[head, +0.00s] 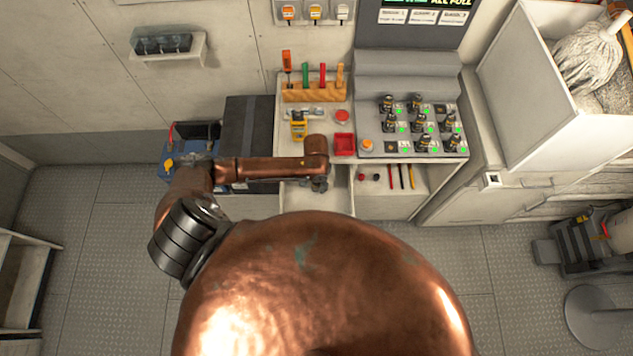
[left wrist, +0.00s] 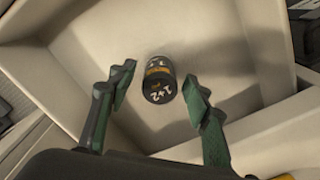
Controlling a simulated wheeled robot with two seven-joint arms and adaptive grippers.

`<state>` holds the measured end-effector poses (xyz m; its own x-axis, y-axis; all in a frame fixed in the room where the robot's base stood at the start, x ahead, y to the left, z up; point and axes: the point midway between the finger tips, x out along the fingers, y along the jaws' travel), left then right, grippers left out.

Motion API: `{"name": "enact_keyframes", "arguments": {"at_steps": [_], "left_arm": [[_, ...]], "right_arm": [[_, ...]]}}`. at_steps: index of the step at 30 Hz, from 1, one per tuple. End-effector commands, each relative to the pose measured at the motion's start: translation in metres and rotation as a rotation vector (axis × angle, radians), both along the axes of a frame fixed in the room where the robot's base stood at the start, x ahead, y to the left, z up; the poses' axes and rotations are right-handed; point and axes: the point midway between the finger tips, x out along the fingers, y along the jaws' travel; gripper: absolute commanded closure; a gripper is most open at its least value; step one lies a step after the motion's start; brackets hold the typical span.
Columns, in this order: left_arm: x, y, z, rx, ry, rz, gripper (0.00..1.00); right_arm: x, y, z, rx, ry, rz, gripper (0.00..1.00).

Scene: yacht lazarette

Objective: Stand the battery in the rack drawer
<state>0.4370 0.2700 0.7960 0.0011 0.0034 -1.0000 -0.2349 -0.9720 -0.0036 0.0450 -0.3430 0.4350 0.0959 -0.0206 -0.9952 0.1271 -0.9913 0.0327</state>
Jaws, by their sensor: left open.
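The battery (left wrist: 158,80), a dark cylinder with white and yellow lettering, is inside a pale drawer (left wrist: 222,72) in the left wrist view. Whether it stands upright or lies is hard to tell from this angle. My left gripper (left wrist: 158,88) is open, its green-padded fingers on either side of the battery with gaps. In the head view, my left gripper (head: 319,185) is over the open drawer (head: 295,202) below the counter. The battery is hidden there. My right gripper is not in view.
A charger panel (head: 440,152) with several dark batteries and green lights stands right of the drawer. A red tray (head: 344,144), a yellow meter (head: 298,126) and a wooden tool rack (head: 314,92) are on the counter. A blue box (head: 172,172) is at left.

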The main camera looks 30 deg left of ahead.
Motion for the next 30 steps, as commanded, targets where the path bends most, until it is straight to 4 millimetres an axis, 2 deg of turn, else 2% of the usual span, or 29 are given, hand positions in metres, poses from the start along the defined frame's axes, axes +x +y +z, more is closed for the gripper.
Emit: {"name": "enact_keyframes", "arguments": {"at_steps": [6, 10, 21, 27, 30], "left_arm": [[0.0, 0.0, 0.002, 0.001, 0.0, 0.0, 0.55], [0.001, 0.0, 0.013, 0.0, -0.002, -0.001, 0.55], [0.001, -0.001, 0.087, -0.001, -0.003, 0.0, 0.55], [0.001, -0.001, 0.115, -0.001, -0.002, -0.001, 0.55], [0.0, -0.001, 0.121, 0.0, 0.0, 0.0, 0.55]], "right_arm": [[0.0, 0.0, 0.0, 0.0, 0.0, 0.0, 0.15], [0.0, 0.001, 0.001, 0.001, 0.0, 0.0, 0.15], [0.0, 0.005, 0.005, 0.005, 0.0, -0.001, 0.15], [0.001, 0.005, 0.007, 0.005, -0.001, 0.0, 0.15], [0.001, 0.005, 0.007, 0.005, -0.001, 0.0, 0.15]]}}
